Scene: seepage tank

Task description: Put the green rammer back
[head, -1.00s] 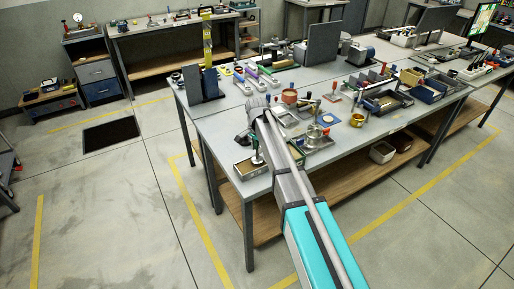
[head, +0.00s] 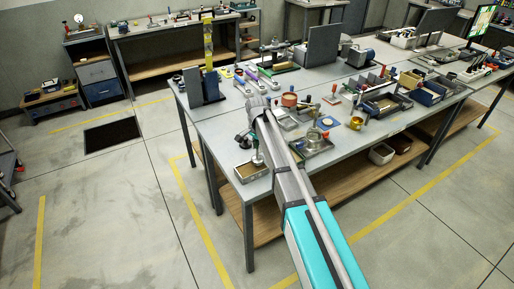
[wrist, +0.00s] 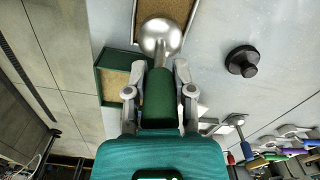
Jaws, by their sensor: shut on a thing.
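The green rammer has a green handle (wrist: 158,95) and a round silver head (wrist: 160,38). My gripper (wrist: 159,88) is shut on the handle, one grey finger on each side. The silver head points away from the gripper, over or near a brown-filled tray (wrist: 137,22) at the top of the wrist view. I cannot tell whether the head touches the tray.
A dark green box (wrist: 110,83) lies left of the handle, near the table's left edge. A black round knobbed piece (wrist: 242,62) stands to the right. Coloured-handled tools (head: 258,77) lie farther back. Pots and trays crowd the table right of my arm.

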